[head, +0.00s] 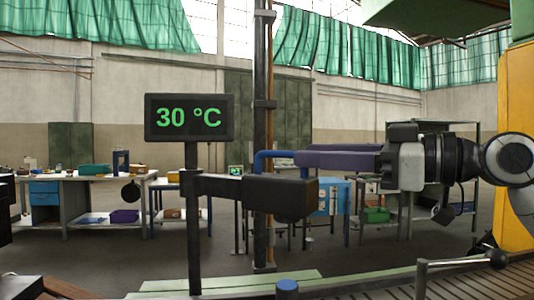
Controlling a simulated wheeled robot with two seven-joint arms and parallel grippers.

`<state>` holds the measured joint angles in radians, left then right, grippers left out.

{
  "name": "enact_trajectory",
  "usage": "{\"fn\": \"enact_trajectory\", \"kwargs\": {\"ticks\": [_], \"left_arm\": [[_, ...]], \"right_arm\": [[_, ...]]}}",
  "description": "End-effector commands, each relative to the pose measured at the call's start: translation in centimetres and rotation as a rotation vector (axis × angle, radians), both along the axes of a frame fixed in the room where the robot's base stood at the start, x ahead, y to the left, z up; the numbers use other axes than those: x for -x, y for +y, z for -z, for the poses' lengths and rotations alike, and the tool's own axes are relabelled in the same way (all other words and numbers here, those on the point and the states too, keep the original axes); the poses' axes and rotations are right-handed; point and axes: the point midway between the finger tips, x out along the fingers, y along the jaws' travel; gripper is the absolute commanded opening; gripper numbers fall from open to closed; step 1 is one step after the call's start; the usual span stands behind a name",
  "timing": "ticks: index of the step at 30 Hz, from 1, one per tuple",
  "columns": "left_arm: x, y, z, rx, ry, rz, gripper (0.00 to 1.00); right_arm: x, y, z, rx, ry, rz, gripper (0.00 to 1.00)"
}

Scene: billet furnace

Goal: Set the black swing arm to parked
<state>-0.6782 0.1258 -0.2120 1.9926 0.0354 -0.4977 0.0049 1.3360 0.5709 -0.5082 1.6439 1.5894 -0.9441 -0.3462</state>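The black swing arm (282,197) reaches right from a dark post (192,240) and ends in a thick black block. A blue U-shaped handle (272,155) stands on top of the block. My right gripper (298,159) comes in from the right, its long dark purple fingers level and pointing left. The fingertips overlap the right end of the blue handle in the picture. The fingers are seen edge-on, so I cannot tell whether they grip the handle or stand apart. My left gripper is not in view.
A display reading 30 °C (189,117) tops the post. A dark column (263,80) rises behind the swing arm. Workbenches (75,178) stand farther back.

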Motion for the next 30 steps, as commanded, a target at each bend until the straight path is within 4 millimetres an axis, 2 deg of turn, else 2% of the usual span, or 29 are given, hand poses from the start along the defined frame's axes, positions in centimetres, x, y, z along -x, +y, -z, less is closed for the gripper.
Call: {"fn": "enact_trajectory", "kwargs": {"ticks": [6,15,21,29,30], "left_arm": [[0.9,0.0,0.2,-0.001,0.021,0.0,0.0],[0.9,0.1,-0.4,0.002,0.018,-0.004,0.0],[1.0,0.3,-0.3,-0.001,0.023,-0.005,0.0],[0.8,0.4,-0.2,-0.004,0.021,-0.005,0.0],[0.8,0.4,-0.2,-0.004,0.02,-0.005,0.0]], "right_arm": [[-1.6,3.0,-0.2,-0.001,0.001,-0.004,0.29],[-4.2,7.3,-0.1,-0.002,0.003,0.0,0.29],[-5.0,8.5,0.0,-0.001,0.001,0.001,0.29],[-5.0,8.6,0.0,-0.001,0.001,0.001,0.29],[-5.0,8.6,0.0,-0.001,0.001,0.001,0.24]]}}
